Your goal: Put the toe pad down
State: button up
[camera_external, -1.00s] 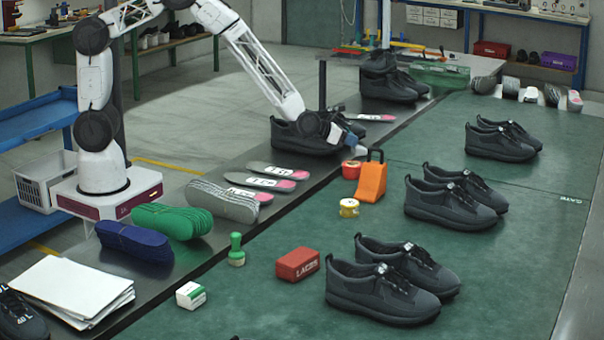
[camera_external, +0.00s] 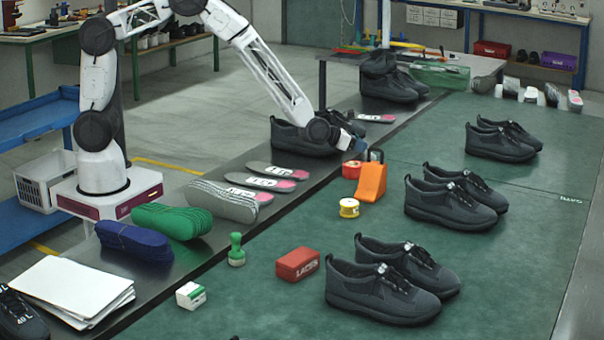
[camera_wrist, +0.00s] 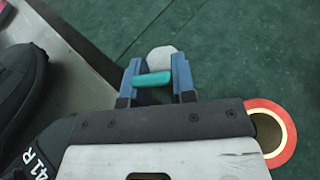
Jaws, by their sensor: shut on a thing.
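My gripper (camera_wrist: 155,85) has blue fingers and is shut on a small teal piece in the wrist view, which I take to be the toe pad (camera_wrist: 153,79). A pale grey rounded shape (camera_wrist: 165,57) shows just beyond it; I cannot tell whether it is part of the pad. In the external view my gripper (camera_external: 358,150) is low by the dark bench's right edge, close to the orange block (camera_external: 370,183) with a dark handle. The pad itself cannot be made out there.
A red tape roll (camera_external: 351,169) stands close to my gripper, with a yellow roll (camera_external: 349,208) nearer the camera. A dark shoe (camera_external: 296,138) is beside my wrist on the bench. Pairs of shoes (camera_external: 452,205) stand to the right. Green mat (camera_external: 300,220) is clear between.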

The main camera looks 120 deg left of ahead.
jog(key=shift+f, duration=0.8)
jog(key=shift+f, duration=0.1)
jog(key=o, duration=0.9)
jog(key=shift+d, duration=0.1)
jog(key=shift+s+d+r, duration=0.25)
jog(key=shift+s+r, duration=0.05)
jog(key=shift+r, duration=0.1)
jog(key=v, duration=1.1)
